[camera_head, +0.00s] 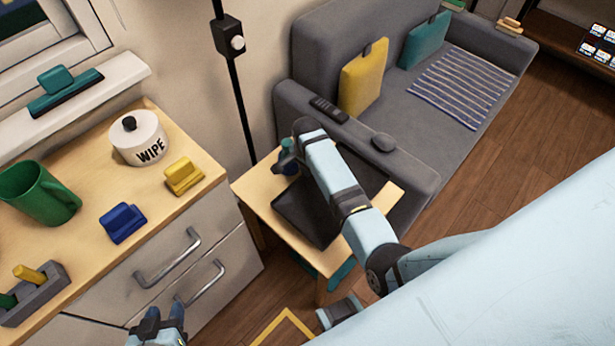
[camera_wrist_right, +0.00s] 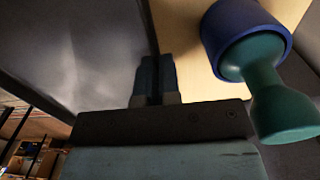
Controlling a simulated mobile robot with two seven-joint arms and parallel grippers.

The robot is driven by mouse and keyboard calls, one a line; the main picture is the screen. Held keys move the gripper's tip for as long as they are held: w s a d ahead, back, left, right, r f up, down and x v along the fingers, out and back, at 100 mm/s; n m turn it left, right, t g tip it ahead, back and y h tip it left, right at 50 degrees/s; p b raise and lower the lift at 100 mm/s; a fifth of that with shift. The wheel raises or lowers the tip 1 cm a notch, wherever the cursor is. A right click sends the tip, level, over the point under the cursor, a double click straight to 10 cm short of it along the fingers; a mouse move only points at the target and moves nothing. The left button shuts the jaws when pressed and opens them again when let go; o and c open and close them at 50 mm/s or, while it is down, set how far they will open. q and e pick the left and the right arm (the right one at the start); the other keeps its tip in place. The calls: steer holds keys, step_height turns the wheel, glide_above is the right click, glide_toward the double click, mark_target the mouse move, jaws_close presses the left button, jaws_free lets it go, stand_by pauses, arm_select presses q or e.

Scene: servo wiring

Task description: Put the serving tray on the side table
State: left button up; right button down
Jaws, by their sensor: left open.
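The serving tray (camera_head: 300,212) is a dark, flat tray over the wooden side table (camera_head: 262,190). I cannot tell whether all of it rests on the tabletop. My right arm reaches across it in the head view and hides part of it; the right gripper's fingers are hidden there. In the right wrist view, the right gripper's fingers (camera_wrist_right: 155,78) are together at the edge of the grey-dark tray (camera_wrist_right: 75,45) and look shut on its rim. My left gripper (camera_head: 158,326) is open and empty at the bottom, in front of the drawers.
A blue and teal object (camera_head: 287,158) stands on the table's back left corner, close beside the right gripper. A grey sofa (camera_head: 420,165) borders the table. A drawer cabinet (camera_head: 190,265) with a mug, holders and a wipe tub stands left. A black pole (camera_head: 238,100) rises behind.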

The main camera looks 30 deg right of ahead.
step_height(320, 180, down, 4)
steer(key=shift+r+b, duration=0.25)
steer(key=shift+b, duration=0.25)
steer(key=shift+f, duration=0.25)
arm_select(q)
steer(key=shift+f, duration=0.1)
arm_select(e)
steer(key=shift+f, duration=0.15)
steer(key=c, duration=1.3)
jaws_free()
steer(key=shift+c, duration=0.2)
step_height(320, 180, up, 11)
steer(key=p, duration=0.2)
steer(key=shift+p, duration=0.3)
steer(key=shift+r, duration=0.65)
arm_select(q)
steer(key=shift+r, duration=0.5)
